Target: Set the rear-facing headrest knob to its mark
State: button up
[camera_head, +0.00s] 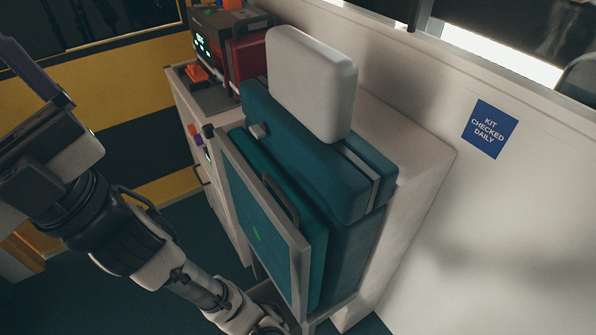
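The teal seat (300,165) stands against the white wall unit, with a white headrest (312,85) above its backrest. A small grey knob (259,130) sticks out at the upper left of the backrest. It looks like the headrest knob; its pointer and any mark are too small to tell. My arm comes up from the bottom and bends to the left edge. My gripper (30,70) seems to be at the upper left, where a purple finger-like part shows. It is well left of the knob and apart from it; its opening cannot be made out.
A grey-framed folded teal panel (262,225) with a dark handle stands in front of the seat. A cabinet (212,165) with red and dark equipment is behind, left of the seat. A blue sign (489,129) is on the right wall. Dark floor shows between my arm and the cabinet.

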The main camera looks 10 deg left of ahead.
aim_at(262, 130)
jog(key=j+z, duration=0.35)
jog(key=j, duration=0.55)
jog(key=k+j+z, duration=0.15)
jog(key=j+z, duration=0.15)
jog(key=j, duration=0.55)
jog(key=i+j+z, duration=0.1)
jog(key=j+z, duration=0.15)
jog(key=j, duration=0.25)
jog(key=j+z, duration=0.25)
jog(key=j, duration=0.25)
